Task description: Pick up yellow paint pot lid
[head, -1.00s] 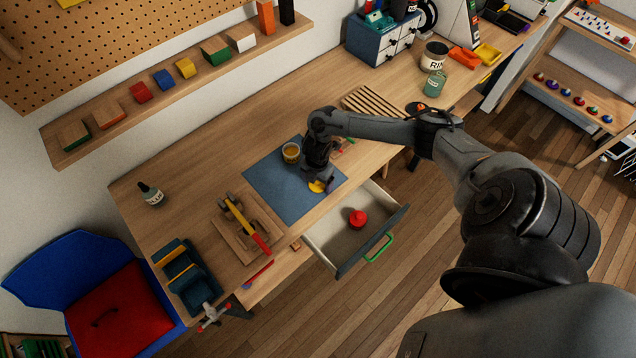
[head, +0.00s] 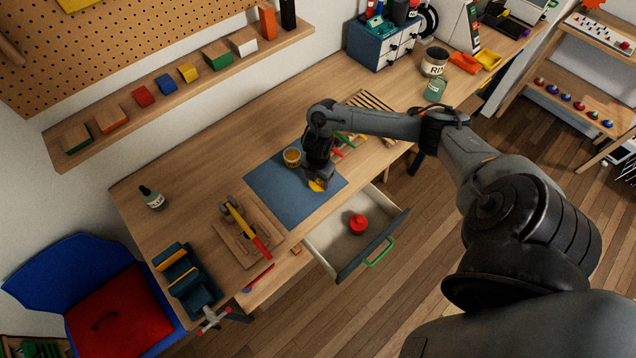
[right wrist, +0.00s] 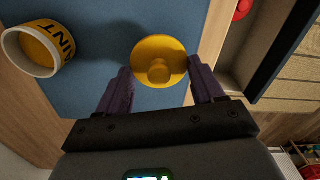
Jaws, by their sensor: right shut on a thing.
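The yellow paint pot lid (head: 317,185), a round disc with a knob, is at the front edge of the blue mat (head: 274,194). In the right wrist view the lid (right wrist: 158,50) sits between the two dark fingers of my right gripper (right wrist: 159,75), which is shut on it. In the head view my right gripper (head: 318,178) points down over the mat and partly hides the lid. Whether the lid touches the mat is hard to tell. The paint pot (head: 292,157) stands open on the mat, with yellow paint inside (right wrist: 38,50). My left gripper is not in view.
An open drawer (head: 345,270) holding a red object (head: 357,223) sticks out in front of the mat. A wooden board with a yellow and red tool (head: 243,224) lies to the left. A slatted wooden rack (head: 371,107) lies behind my right arm.

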